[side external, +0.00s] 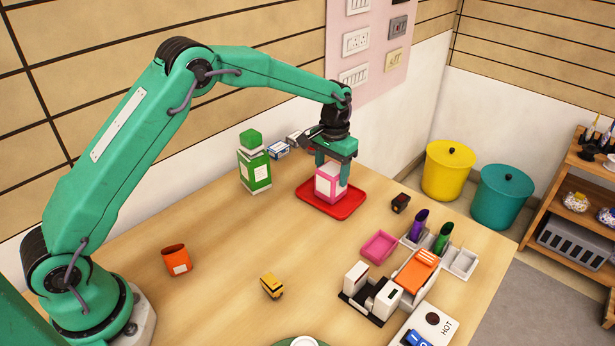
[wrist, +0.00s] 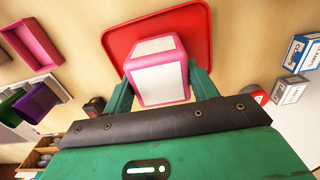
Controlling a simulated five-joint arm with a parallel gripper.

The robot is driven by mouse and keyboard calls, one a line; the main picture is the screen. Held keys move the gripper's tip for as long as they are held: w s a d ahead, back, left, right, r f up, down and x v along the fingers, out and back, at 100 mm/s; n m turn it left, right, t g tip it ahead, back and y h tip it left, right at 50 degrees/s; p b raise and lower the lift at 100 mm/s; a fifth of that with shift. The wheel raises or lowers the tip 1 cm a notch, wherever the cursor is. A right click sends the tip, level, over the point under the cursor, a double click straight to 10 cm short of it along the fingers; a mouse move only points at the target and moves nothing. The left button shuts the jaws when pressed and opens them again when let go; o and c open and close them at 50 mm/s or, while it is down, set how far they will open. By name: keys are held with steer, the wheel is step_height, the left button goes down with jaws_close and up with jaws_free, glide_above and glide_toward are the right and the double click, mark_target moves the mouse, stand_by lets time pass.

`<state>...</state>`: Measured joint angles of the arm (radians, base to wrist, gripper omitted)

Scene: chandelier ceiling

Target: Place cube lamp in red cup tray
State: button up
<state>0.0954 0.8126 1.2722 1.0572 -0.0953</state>
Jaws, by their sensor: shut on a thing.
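The cube lamp (side external: 325,188) is a white block with pink edges. It also shows in the wrist view (wrist: 158,72), between my fingers. The red cup tray (side external: 349,207) is a flat red tray with a raised rim, near the back of the table. It fills the top middle of the wrist view (wrist: 125,45). My gripper (side external: 333,181) points down over the tray, with its green fingers shut on the sides of the cube lamp. The cube lamp is within the tray's outline; I cannot tell whether its underside touches the tray floor.
A green bottle (side external: 255,172) stands left of the tray, with small boxes (side external: 278,150) behind. A dark small block (side external: 400,203) and pink dish (side external: 379,247) lie to the right. An orange cup (side external: 176,262) and yellow toy (side external: 271,286) stand in front, with bare table between.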

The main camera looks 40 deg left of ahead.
steer(key=shift+f, duration=0.1)
steer(key=o, duration=1.1)
steer(key=shift+r, duration=6.15)
